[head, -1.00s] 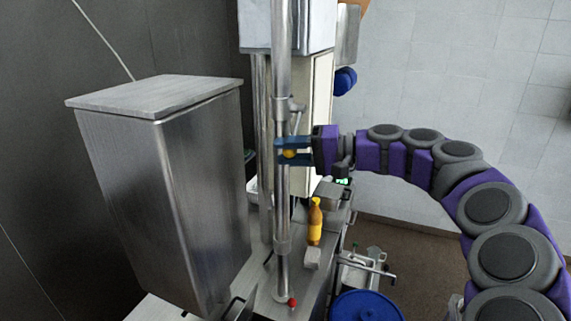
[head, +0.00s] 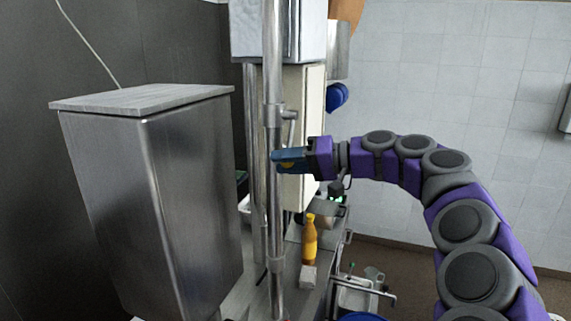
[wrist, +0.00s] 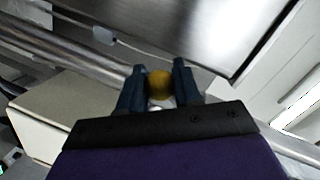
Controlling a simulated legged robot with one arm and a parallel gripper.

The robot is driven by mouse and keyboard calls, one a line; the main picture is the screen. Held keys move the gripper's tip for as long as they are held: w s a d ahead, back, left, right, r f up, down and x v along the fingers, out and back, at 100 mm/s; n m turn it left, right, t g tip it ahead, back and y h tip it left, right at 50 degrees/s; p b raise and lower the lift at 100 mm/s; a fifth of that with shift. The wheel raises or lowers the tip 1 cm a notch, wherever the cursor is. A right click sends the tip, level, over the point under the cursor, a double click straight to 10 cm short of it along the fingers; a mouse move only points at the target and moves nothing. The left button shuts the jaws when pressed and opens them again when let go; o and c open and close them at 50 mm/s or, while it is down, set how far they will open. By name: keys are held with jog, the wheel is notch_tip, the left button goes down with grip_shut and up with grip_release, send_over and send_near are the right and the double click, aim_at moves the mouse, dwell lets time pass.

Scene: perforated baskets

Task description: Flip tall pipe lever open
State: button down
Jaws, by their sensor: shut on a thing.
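The tall metal pipe (head: 273,215) stands upright left of my gripper in the head view. My gripper (head: 284,158) reaches in from the right at mid-height of the pipe, its blue fingers overlapping the pipe in the picture. The fingers are shut on a yellow ball knob, whose lower part shows just under them. In the wrist view the yellow knob (wrist: 159,84) sits between the two blue fingertips (wrist: 160,82). The lever's arm behind the knob is mostly hidden, so its angle cannot be told.
A large lidded steel box (head: 150,190) stands close on the left. Behind the pipe is a pale cabinet (head: 308,95). An orange bottle (head: 309,240) stands on the counter below my gripper. A tiled wall (head: 460,100) is at the right.

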jog(key=c, duration=0.8)
grip_release()
jog(key=shift+w+d, duration=0.1)
jog(key=p+v, duration=0.1)
jog(key=v, duration=1.6)
jog(key=shift+d+p, duration=0.3)
jog(key=shift+c, duration=0.3)
